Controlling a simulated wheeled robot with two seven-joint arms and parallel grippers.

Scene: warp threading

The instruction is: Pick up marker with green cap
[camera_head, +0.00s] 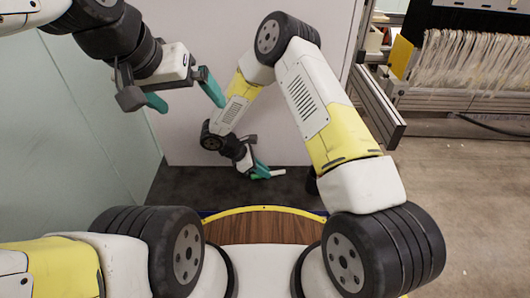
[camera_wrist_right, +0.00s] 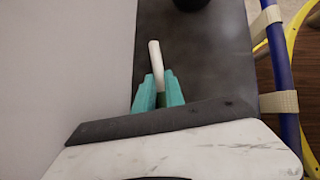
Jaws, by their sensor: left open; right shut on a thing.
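The marker (camera_head: 278,173) has a white body and sticks out from the teal fingers of my right gripper (camera_head: 262,172), low over the dark mat. In the right wrist view the marker (camera_wrist_right: 155,62) points away from my right gripper (camera_wrist_right: 159,92), which is shut on its dark green end. The fingers partly cover that green end. My left gripper (camera_head: 184,97) is open and empty, raised at the upper left in front of the pale panel, with its teal fingers wide apart.
A dark flat surface (camera_head: 190,185) lies under my right gripper, mostly clear. A pale panel (camera_head: 185,20) stands behind it. At the right is a rack with white threads (camera_head: 470,65) and a metal rail (camera_head: 378,112). A blue tube (camera_wrist_right: 283,75) runs along the right wrist view.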

